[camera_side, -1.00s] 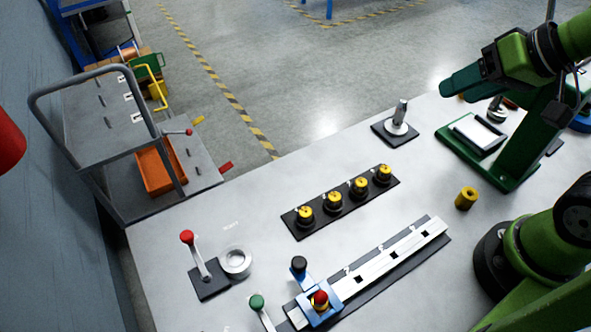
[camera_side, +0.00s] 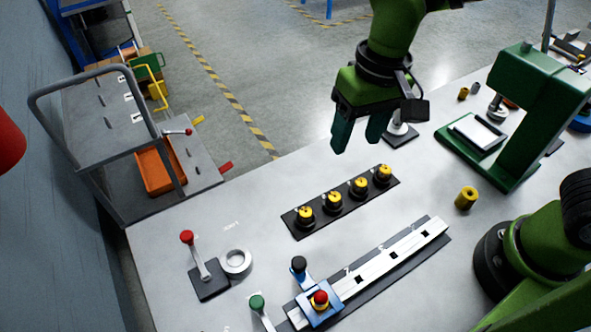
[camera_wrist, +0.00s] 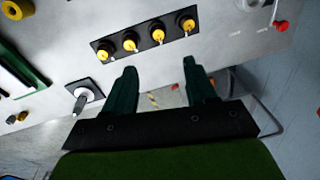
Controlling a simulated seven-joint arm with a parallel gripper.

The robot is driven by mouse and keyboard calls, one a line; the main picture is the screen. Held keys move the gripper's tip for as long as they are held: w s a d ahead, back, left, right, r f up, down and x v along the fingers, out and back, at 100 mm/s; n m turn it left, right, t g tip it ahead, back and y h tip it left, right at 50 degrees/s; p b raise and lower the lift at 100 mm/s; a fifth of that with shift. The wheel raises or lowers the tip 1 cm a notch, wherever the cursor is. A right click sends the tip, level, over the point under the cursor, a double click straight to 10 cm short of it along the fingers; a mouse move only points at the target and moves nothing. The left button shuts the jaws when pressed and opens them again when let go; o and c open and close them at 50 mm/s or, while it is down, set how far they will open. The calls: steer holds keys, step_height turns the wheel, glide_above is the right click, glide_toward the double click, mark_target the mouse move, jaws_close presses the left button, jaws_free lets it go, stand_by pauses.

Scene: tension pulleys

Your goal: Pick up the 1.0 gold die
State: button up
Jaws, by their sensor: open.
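Several gold dies with black bases stand upright in a row on a black rack (camera_side: 346,204). They are a front-left die (camera_side: 305,216), a second (camera_side: 333,202), a third (camera_side: 360,186) and a back-right one (camera_side: 383,174). Their markings are too small to read, so I cannot tell which is 1.0. The row also shows in the wrist view, its rightmost die here (camera_wrist: 187,24). My gripper (camera_side: 358,142) is open and empty, its fingers pointing down, high above the table behind the rack. Its fingers also show in the wrist view (camera_wrist: 160,66), apart from the dies.
A loose gold cylinder (camera_side: 466,198) stands on the table at right. A metal post on a black base (camera_side: 400,134) stands behind the rack. A green press frame (camera_side: 512,120) is at the right, and a rail with a blue carriage (camera_side: 318,306) lies in front of the rack.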

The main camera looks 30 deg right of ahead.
steer(key=w+a+m, duration=0.1)
steer(key=a+m, duration=0.1)
steer(key=h, duration=0.1)
glide_above(335, 198)
steer(key=shift+g, duration=0.3)
steer(key=f, duration=1.1)
steer(key=shift+s+a, duration=0.1)
steer(key=shift+a, duration=0.15)
steer(key=shift+d+f, duration=0.15)
steer(key=shift+f, duration=1.25)
steer(key=shift+d+f, duration=0.15)
steer(key=shift+f, duration=1.25)
jaws_close()
